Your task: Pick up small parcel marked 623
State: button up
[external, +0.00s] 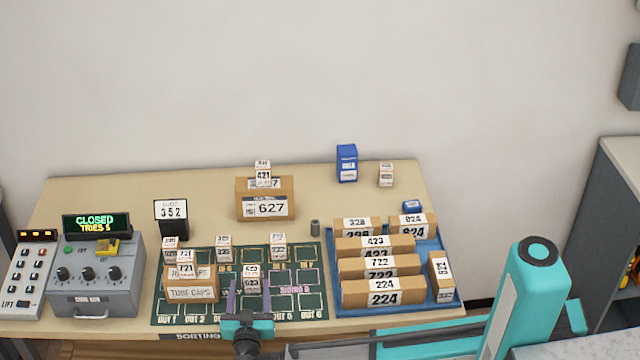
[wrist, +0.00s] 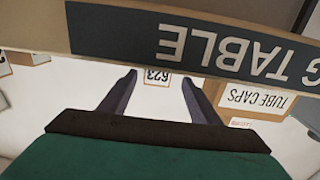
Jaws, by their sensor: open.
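The small parcel marked 623 (external: 251,271) is a little white box with a printed number. It stands on the green sorting mat (external: 312,312) near the front of the table, to the right of the tube caps box (external: 191,292). My gripper (external: 249,288) is open, with its two purple fingers showing left and right of the parcel in the external view. In the wrist view the parcel (wrist: 157,80) shows between and beyond the fingertips of my gripper (wrist: 159,76). I cannot tell whether the fingers reach around it.
The table's front sign (wrist: 230,50) crosses the wrist view. Several small parcels stand around the mat. A blue tray (external: 447,305) of brown boxes is at the right. A grey control box (external: 95,285) is at the left. A 627 carton (external: 265,207) stands behind.

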aim_at(250, 283)
jog(key=shift+w, duration=0.15)
jog(key=shift+w+d+r+p, duration=0.15)
jog(key=shift+w+d+p, duration=0.05)
jog(key=shift+w+p, duration=0.55)
jog(key=shift+w+d+p, duration=0.15)
jog(key=shift+w+p, duration=0.55)
jog(key=shift+w, duration=1.1)
jog(key=c, duration=1.2)
jog(key=shift+r, duration=0.1)
notch_tip(250, 283, up, 18)
jog(key=b, duration=0.5)
jog(key=shift+f, duration=0.2)
